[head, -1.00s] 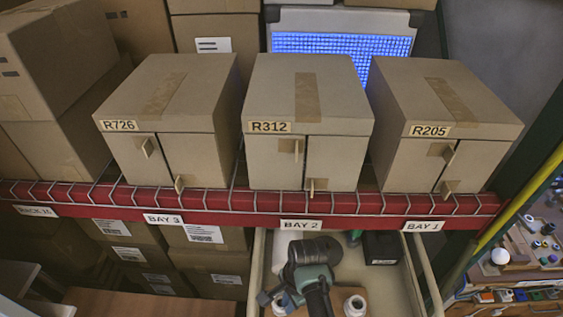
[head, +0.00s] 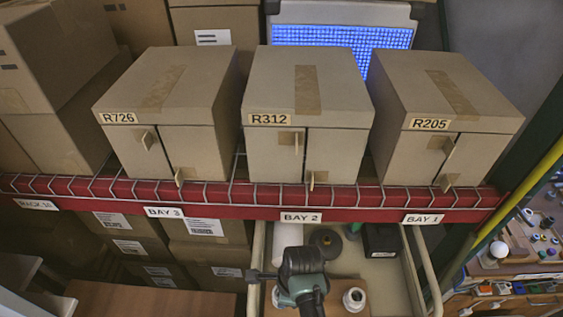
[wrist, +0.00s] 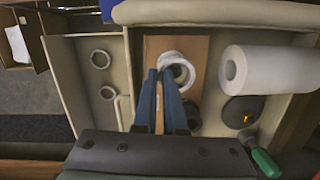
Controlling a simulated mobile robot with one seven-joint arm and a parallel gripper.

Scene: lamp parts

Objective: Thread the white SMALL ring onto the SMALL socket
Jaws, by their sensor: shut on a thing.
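In the wrist view my gripper (wrist: 162,74) reaches down with two blue fingers, shut with a narrow gap. A white ring shape (wrist: 180,64) is at its fingertips, mostly beside the right one. I take it as the held small ring over or against a white socket; I cannot tell whether it is around the socket. In the head view my wrist hides the fingertips.
A white roll (wrist: 255,70) and a dark disc (wrist: 243,110) lie beside the board. A black box (head: 382,240) sits at the drawer's back right. A shelf with cartons (head: 310,110) hangs above the drawer.

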